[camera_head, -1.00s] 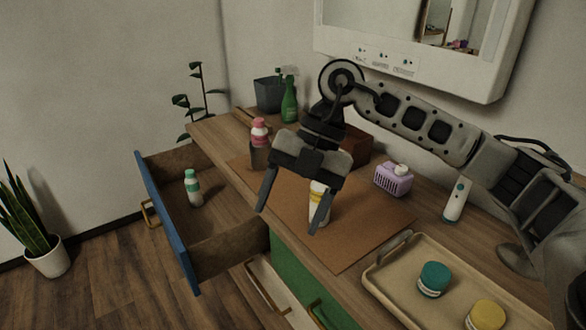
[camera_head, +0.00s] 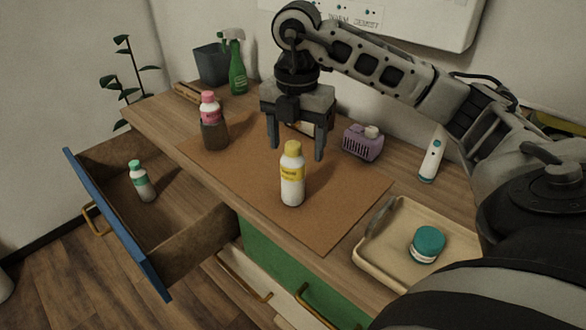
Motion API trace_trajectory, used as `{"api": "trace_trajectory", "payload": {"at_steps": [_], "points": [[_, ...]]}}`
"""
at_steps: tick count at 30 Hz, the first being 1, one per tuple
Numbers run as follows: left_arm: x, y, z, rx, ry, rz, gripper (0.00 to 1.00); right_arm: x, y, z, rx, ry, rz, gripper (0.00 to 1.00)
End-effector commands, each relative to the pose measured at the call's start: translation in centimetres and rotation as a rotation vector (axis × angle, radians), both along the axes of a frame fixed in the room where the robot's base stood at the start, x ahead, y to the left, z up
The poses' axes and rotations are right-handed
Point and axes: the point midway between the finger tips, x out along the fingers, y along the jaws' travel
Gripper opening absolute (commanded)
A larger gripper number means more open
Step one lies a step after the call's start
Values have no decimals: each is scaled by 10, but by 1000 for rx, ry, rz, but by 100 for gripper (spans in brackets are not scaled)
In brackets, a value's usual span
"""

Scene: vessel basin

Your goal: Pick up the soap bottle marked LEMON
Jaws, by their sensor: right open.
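A white bottle with a yellow cap and yellow label (camera_head: 292,180) stands upright on the brown mat (camera_head: 335,222); its label text is too small to read. My right gripper (camera_head: 297,152) is open and empty, fingers pointing down. It appears just behind the bottle's cap, with the cap overlapping the gap between the fingers. A pink-capped bottle (camera_head: 209,105) stands in a dark holder at the mat's far left. My left gripper is not in view.
A purple basket (camera_head: 362,142) and a white dispenser (camera_head: 432,160) stand at the back right. A beige tray (camera_head: 373,262) holds a teal-lidded jar (camera_head: 427,244). A green spray bottle (camera_head: 237,70) stands at the back left. The mat's front is clear.

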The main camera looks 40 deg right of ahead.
Motion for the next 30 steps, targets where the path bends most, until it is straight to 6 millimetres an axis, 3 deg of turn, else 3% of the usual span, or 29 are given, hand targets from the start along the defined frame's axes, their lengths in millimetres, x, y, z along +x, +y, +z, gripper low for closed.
{"api": "trace_trajectory", "payload": {"at_steps": [5,12,22,27,28,30], "points": [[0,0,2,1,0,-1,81,2,0,-13,1,5,1,68],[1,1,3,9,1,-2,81,7,-1,-48,1,5,2,68],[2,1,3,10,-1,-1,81,8,-1,-55,1,0,1,68],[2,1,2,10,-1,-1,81,8,-1,-55,1,0,1,21],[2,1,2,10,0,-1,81,8,-1,-55,1,0,1,15],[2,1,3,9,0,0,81,8,-1,-55,1,-1,1,15]]}}
